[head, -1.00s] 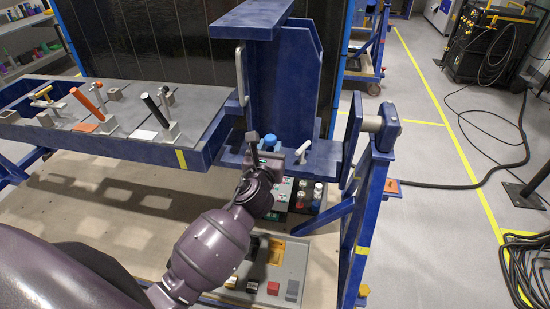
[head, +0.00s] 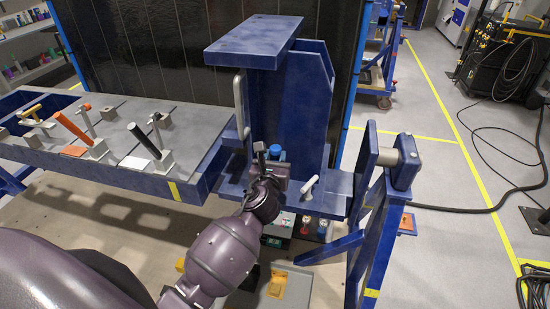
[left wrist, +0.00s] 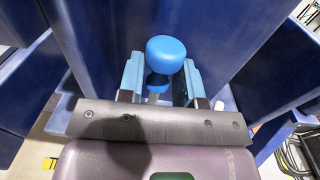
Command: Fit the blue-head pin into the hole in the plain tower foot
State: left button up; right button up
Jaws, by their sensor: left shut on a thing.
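The blue-head pin shows its round blue head in the left wrist view (left wrist: 166,52), with a short piece of pale shank under it between my fingers. My left gripper (left wrist: 160,84) is shut on it, just below the head. In the head view the blue head (head: 275,152) is beside my left gripper (head: 268,166), in front of the blue tower's upright (head: 293,110). The tower foot (head: 334,191) is the flat blue plate below. The hole and the pin's lower end are hidden, so I cannot tell whether the tip touches the foot. My right gripper is out of view.
A white handle (head: 310,187) stands on the foot right of my gripper. A grey fixture table (head: 190,132) with orange and black levers is at left. A blue end post with a grey hub (head: 405,163) stands at right. Bottles and boxes lie below the foot.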

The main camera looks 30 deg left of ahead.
pick_arm(q)
jog(key=shift+f+b, duration=0.6)
jog(key=shift+f, duration=0.1)
notch_tip(320, 180, down, 4)
jog(key=b, duration=0.3)
jog(key=shift+f, duration=0.2)
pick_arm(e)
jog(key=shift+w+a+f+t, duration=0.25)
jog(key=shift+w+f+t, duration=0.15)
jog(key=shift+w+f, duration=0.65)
